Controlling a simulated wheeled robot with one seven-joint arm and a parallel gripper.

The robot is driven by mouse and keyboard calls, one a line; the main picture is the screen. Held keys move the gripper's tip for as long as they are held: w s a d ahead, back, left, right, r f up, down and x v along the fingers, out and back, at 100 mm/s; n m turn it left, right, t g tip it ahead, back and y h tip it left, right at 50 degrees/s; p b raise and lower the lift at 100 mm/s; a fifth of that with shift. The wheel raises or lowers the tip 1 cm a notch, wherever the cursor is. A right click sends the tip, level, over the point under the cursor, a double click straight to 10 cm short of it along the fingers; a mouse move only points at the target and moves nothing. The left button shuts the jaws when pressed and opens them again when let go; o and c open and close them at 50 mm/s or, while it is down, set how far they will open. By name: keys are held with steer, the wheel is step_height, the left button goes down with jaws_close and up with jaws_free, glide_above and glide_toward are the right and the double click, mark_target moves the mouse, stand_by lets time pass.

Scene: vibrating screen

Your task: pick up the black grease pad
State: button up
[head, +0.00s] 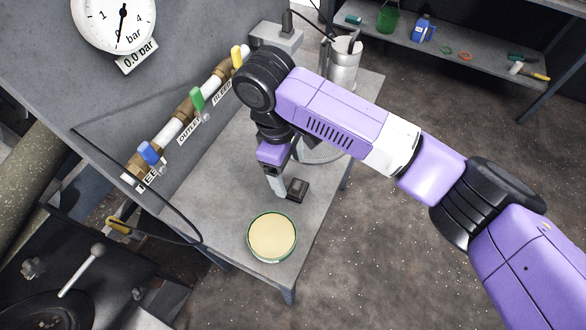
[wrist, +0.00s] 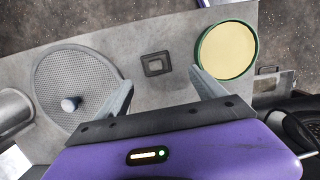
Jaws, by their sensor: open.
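The black grease pad (head: 297,190) is a small dark square block lying on the grey metal table (head: 215,205). In the wrist view the pad (wrist: 156,64) lies flat between the lines of my two fingers, beyond their tips. My gripper (head: 280,188) points down just left of the pad in the head view. In the wrist view my gripper (wrist: 160,78) has its fingers spread wide with nothing between them. I cannot tell its exact height above the table.
A round green-rimmed tin with cream contents (head: 272,237) stands near the pad. A round mesh screen (wrist: 75,85) lies on the other side. A metal cup with tools (head: 342,65) stands at the back. Pipes with valves (head: 190,100) run along the panel at left.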

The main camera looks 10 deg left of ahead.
mark_target(297, 184)
steer(key=shift+w+f, duration=0.15)
steer(key=shift+w, duration=0.1)
steer(key=shift+d+f, duration=0.1)
steer(key=shift+f, duration=0.2)
steer(key=f, duration=0.2)
steer(key=d+f+p, duration=0.1)
steer(key=f, duration=0.2)
steer(key=shift+s+d+f+p, duration=0.1)
steer(key=shift+d+f+p, duration=0.2)
steer(key=shift+d+p, duration=0.1)
steer(key=shift+f, duration=0.5)
steer(key=c, duration=1.4)
steer(key=shift+c, duration=0.2)
steer(key=shift+r, duration=0.1)
step_height(297, 184, up, 20)
steer(key=b, duration=0.1)
